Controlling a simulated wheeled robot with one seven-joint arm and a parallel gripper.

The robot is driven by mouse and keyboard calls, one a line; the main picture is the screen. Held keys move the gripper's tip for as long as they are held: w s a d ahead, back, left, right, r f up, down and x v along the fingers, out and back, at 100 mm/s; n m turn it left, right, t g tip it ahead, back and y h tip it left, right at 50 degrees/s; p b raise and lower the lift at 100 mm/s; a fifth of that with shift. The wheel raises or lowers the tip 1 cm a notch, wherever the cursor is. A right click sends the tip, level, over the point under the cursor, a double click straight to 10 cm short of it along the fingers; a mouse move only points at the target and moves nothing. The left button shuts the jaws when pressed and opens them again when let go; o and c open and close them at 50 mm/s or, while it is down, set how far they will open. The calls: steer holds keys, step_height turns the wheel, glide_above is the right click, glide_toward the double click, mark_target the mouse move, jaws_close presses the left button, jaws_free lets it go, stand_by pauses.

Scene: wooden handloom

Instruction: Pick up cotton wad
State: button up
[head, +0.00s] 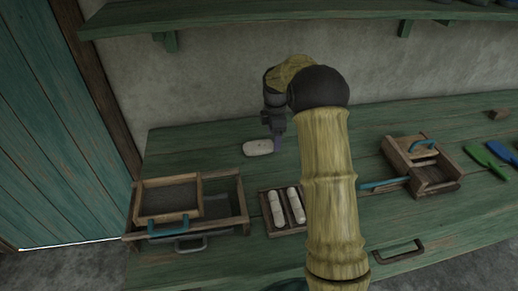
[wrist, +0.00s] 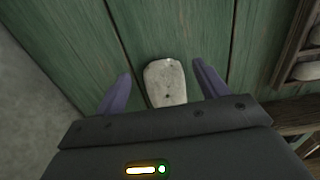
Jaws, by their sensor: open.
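The cotton wad is an off-white, rounded oblong pad (head: 258,147) lying on the green plank bench near the back wall. In the wrist view the cotton wad (wrist: 166,82) lies between the two purple fingers, with small dark spots on it. My gripper (wrist: 163,88) is open, one finger on each side of the wad, with a gap on both sides. In the head view my gripper (head: 277,142) points down at the wad's right end. The wad's near end is hidden behind the gripper body in the wrist view. I cannot tell the fingers' height above the bench.
A wooden box with drawers (head: 187,212) stands at the front left. A small tray (head: 283,229) holds two similar pale rolls. A wooden box with a blue handle (head: 420,165) and green and blue tools (head: 487,161) lie to the right. A shelf (head: 250,18) runs above.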

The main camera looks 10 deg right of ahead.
step_height(320, 180, down, 3)
steer(key=shift+r, duration=0.1)
steer(key=shift+c, duration=0.2)
steer(key=c, duration=1)
